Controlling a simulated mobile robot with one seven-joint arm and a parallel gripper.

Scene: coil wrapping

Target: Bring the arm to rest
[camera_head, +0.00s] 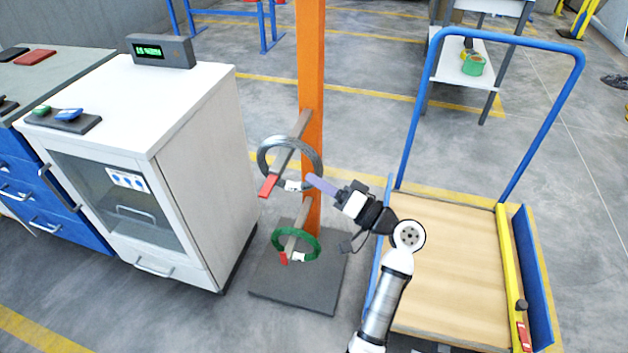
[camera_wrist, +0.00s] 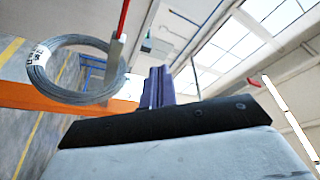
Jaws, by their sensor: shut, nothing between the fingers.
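My gripper (camera_head: 322,185) is shut and empty, with its purple fingers pressed together. In the head view it points left at the orange post, its tips close to the right side of the grey wire coil (camera_head: 262,158). I cannot tell whether they touch. The coil hangs on the upper red-tipped arm of the post. In the wrist view my gripper's fingers (camera_wrist: 157,88) stand upright, and the grey coil (camera_wrist: 40,75) with its white label is to their left, apart from them. My arm reaches up from the bottom of the head view.
A green coil (camera_head: 275,240) hangs on the lower arm of the orange post (camera_head: 311,60). A blue-handled cart (camera_head: 455,260) with a wooden deck stands on the right, under my arm. A white cabinet (camera_head: 205,150) with a scale display (camera_head: 160,50) stands on the left.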

